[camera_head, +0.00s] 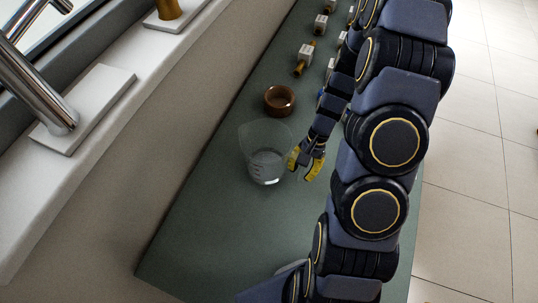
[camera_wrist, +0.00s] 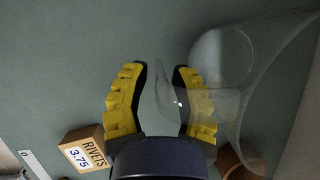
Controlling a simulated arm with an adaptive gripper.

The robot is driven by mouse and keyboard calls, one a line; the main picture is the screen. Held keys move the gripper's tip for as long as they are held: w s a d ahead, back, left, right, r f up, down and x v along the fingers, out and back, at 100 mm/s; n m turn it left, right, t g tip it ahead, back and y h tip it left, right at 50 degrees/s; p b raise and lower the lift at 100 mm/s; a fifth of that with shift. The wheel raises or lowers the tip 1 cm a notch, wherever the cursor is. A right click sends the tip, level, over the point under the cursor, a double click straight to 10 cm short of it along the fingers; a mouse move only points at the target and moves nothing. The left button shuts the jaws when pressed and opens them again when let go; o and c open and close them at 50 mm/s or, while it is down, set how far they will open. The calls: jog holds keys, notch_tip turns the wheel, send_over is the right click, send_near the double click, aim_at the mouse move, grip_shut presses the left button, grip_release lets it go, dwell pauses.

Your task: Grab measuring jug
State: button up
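The measuring jug (camera_head: 265,155) is clear, with small red markings, and stands on the green bench top. In the wrist view the jug (camera_wrist: 245,75) fills the right side and overlaps the right finger. My gripper (camera_head: 303,165) is just right of the jug in the head view, low over the bench. In the wrist view my gripper (camera_wrist: 162,72) is open, its yellow-padded fingers apart. A thin clear part of the jug, perhaps its handle, shows between the fingers. I cannot tell whether either finger touches it.
A brown bowl (camera_head: 280,99) stands close behind the jug. A box marked RIVETS 3.75 (camera_wrist: 88,150) lies at lower left in the wrist view. Several fittings (camera_head: 305,58) line the far bench. A wall and sill (camera_head: 120,130) run along the left. The near bench (camera_head: 205,235) is clear.

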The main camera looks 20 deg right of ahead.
jog(key=shift+a+f, duration=0.15)
jog(key=shift+f, duration=0.2)
grip_shut()
jog(key=shift+r, duration=0.15)
